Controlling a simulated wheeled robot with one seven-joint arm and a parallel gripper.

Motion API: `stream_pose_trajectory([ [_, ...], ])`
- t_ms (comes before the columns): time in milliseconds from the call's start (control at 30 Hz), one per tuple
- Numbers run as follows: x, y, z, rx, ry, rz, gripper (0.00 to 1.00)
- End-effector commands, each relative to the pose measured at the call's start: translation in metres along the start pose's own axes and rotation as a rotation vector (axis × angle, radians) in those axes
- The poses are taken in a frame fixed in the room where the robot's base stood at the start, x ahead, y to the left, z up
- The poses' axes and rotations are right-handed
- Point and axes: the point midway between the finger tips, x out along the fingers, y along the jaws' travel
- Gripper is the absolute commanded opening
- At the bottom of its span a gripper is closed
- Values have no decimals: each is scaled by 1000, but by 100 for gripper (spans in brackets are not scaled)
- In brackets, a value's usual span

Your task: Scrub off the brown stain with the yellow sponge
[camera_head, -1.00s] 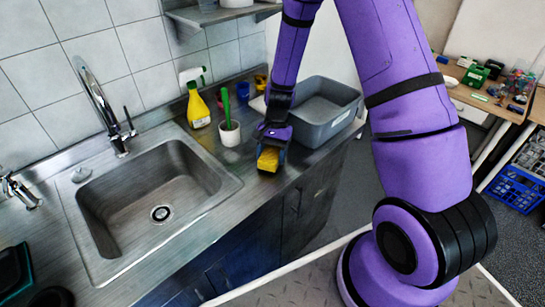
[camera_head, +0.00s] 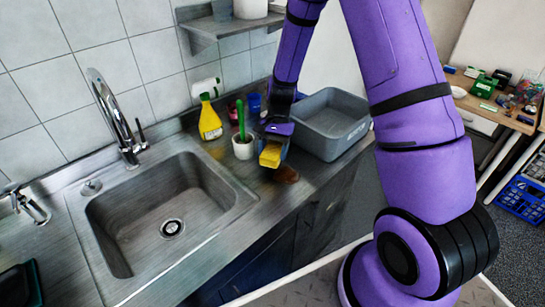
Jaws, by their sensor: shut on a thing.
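The yellow sponge (camera_head: 271,155) is held in my gripper (camera_head: 275,146), above the counter to the right of the sink. My gripper is shut on the sponge. The brown stain (camera_head: 287,174) is a dark brown patch on the counter, just right of and below the sponge in the picture. Part of the stain may be hidden behind the sponge and gripper. The sponge appears slightly raised from the counter, but I cannot tell the exact gap.
A white cup with a green-handled brush (camera_head: 243,148) stands close left of my gripper. A yellow spray bottle (camera_head: 209,122) stands behind it. A grey bin (camera_head: 345,143) is close on the right. The sink (camera_head: 160,205) lies left; the counter's front edge is near.

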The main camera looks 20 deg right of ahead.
Motion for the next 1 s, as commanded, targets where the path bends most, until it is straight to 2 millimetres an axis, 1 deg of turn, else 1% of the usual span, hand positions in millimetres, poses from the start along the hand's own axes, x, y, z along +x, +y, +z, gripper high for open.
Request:
stream_pose_trajectory([
  [33,-6,0,1,0,2,-1,39],
  [200,-20,3,5,0,3,-1,39],
  [433,-39,6,10,1,1,-1,39],
  [600,-43,6,11,1,0,0,39],
  [1000,-42,6,11,1,0,0,39],
])
